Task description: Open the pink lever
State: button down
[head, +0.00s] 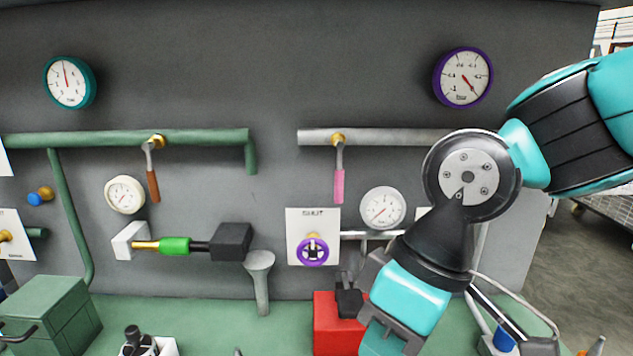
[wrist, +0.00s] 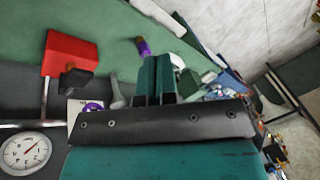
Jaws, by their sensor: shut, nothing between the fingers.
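The pink lever (head: 339,187) hangs straight down from a brass valve (head: 338,140) on the grey pipe (head: 312,136), at right angles to the pipe. It is right of centre in the head view and does not show in the wrist view. My gripper (head: 388,345) is below and to the right of the lever, well apart from it, pointing down at the bottom edge of the head view. In the wrist view, its two dark green fingers (wrist: 156,78) are together with nothing between them.
A purple handwheel (head: 313,252) and a white gauge (head: 382,208) sit below the lever. A red block (head: 331,325) stands on the green bench near my gripper. A brown lever (head: 153,186) hangs from the green pipe (head: 80,139). Bare wall lies left of the pink lever.

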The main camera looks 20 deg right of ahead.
aim_at(339, 176)
jog(key=w+d+r+m+t+h+p, duration=0.1)
jog(key=w+r+m+t+h+p, duration=0.2)
jog(key=w, duration=0.7)
jog(key=w+r+h+p, duration=0.15)
jog(key=w+r, duration=0.25)
jog(key=w, duration=0.7)
jog(key=w+a+r+m+t+h+p, duration=0.1)
jog(key=w+a+r+m+h+p, duration=0.1)
jog(key=w+a+r+m+h, duration=0.3)
jog(key=shift+w+a+r+m+h, duration=0.2)
jog(key=shift+w+r+m+h, duration=0.35)
jog(key=shift+w+m, duration=0.25)
jog(key=w+d+f, duration=0.2)
jog(key=d+f, duration=0.6)
jog(key=d, duration=0.1)
jog(key=shift+w, duration=0.35)
